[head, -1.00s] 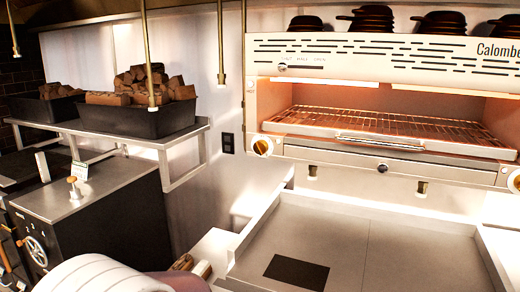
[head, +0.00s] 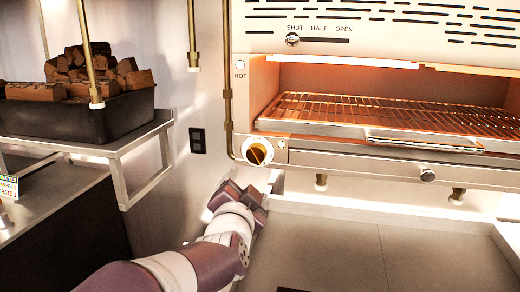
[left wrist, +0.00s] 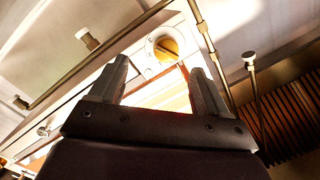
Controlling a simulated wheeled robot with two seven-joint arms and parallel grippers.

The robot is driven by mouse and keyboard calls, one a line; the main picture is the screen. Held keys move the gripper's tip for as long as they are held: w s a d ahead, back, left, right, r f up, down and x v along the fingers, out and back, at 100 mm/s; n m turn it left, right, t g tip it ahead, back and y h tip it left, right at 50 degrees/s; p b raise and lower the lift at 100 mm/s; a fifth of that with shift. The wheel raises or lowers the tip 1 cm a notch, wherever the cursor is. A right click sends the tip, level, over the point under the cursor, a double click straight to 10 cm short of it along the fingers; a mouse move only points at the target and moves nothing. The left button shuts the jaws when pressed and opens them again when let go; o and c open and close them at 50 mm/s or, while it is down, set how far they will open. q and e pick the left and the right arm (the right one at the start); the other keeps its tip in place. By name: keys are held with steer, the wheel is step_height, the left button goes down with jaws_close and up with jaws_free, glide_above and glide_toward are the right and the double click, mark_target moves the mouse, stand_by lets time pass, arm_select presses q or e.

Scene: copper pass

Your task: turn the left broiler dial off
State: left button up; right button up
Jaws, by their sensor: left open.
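The left broiler dial (head: 257,152) is a round yellow knob with a pale ring and a dark slanted bar across its face. It sits on the broiler's (head: 330,160) lower left corner. The dial also shows in the left wrist view (left wrist: 166,47), beyond and between the fingertips. My left gripper (head: 252,192) is just below the dial, apart from it. In the left wrist view its two fingers (left wrist: 160,75) are spread with nothing between them. My right gripper is not in view.
A vertical brass pipe (head: 228,80) runs just left of the dial. A steel shelf (head: 140,145) with a black bin of wood (head: 60,125) stands at the left. A grey flat counter (head: 340,250) lies below the broiler. A small knob (head: 428,175) sits on the drawer front.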

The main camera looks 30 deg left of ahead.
mark_target(255, 159)
arm_select(q)
steer(key=shift+m+y, duration=0.4)
steer(key=shift+m, duration=0.3)
steer(key=x, duration=0.3)
steer(key=r+p+x, duration=0.1)
steer(key=x, duration=0.2)
steer(key=r+p+x, duration=0.1)
steer(key=x, duration=0.3)
steer(key=shift+d, duration=0.2)
steer(key=shift+w, duration=0.55)
steer(key=shift+w+a+f, duration=0.15)
steer(key=shift+w+a, duration=0.1)
steer(key=c, duration=1)
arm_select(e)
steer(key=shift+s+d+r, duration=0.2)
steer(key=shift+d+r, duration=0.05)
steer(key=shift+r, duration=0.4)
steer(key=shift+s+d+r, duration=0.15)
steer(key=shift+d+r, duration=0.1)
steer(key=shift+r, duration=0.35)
